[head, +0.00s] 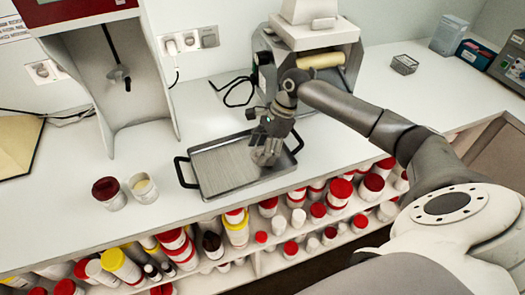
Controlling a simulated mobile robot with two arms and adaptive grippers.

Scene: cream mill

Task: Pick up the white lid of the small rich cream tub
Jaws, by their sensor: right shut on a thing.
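My right gripper (265,150) is low over the right part of a grey metal tray (212,181) with black handles. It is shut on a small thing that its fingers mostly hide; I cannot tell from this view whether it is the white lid. Left of the tray, two small tubs stand side by side on the white counter. One tub (112,201) is dark red on top; the other tub (145,193) has a pale cream top. I cannot read their labels. My left gripper is not in view.
A red and white machine (120,75) stands at the back left, and another machine (318,60) stands behind the tray. Shelves below the counter's front edge hold many red-lidded and yellow-lidded containers (237,228).

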